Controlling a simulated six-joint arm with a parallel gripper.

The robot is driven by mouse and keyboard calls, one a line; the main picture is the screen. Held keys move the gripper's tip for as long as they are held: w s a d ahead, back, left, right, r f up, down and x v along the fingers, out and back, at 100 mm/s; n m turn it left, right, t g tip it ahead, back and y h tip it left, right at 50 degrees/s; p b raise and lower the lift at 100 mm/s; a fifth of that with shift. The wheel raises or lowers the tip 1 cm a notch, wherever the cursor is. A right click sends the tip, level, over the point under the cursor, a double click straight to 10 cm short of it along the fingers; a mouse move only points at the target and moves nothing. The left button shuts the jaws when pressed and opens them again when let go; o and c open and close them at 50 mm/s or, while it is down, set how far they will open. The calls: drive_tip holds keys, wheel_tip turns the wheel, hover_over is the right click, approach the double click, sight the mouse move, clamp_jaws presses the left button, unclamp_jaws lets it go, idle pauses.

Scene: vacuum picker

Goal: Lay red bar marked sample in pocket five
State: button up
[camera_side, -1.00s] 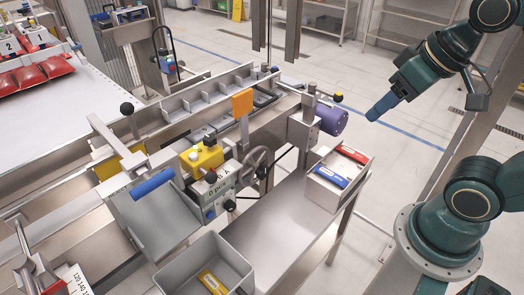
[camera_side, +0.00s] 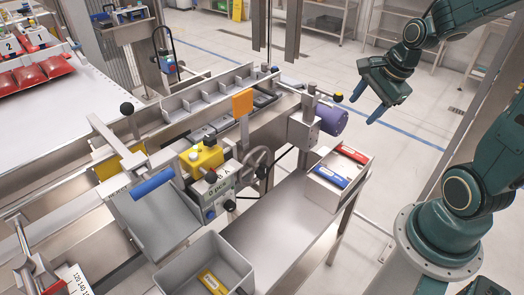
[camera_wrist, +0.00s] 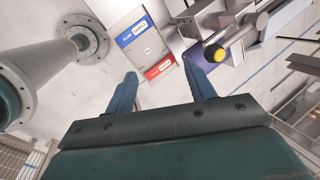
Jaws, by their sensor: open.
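In the wrist view the red bar (camera_wrist: 160,69) shows just beyond the space between the fingertips. A blue bar (camera_side: 331,176) lies beside it in the holder. My gripper (camera_side: 367,109) is open and empty, in the air to the right of and above the holder, apart from both bars. A row of divided pockets (camera_side: 217,91) runs along the machine; I cannot read pocket numbers there.
An upright orange plate (camera_side: 242,104) rises before the pocket row. A grey bin (camera_side: 180,272) with a yellow bar is in front.

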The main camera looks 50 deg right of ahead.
drive_tip(key=s+d+f+m, duration=0.1)
drive_tip(key=d+f+m, duration=0.8)
drive_tip(key=m, duration=0.5)
drive_tip(key=shift+s+d, duration=0.35)
drive_tip(key=shift+d, duration=0.15)
drive_tip(key=shift+f, duration=0.1)
approach(351, 151)
drive_tip(key=shift+x, duration=1.2)
drive_tip(key=shift+w+f, duration=0.1)
drive_tip(key=shift+f, duration=0.1)
drive_tip(key=shift+x, duration=2.6)
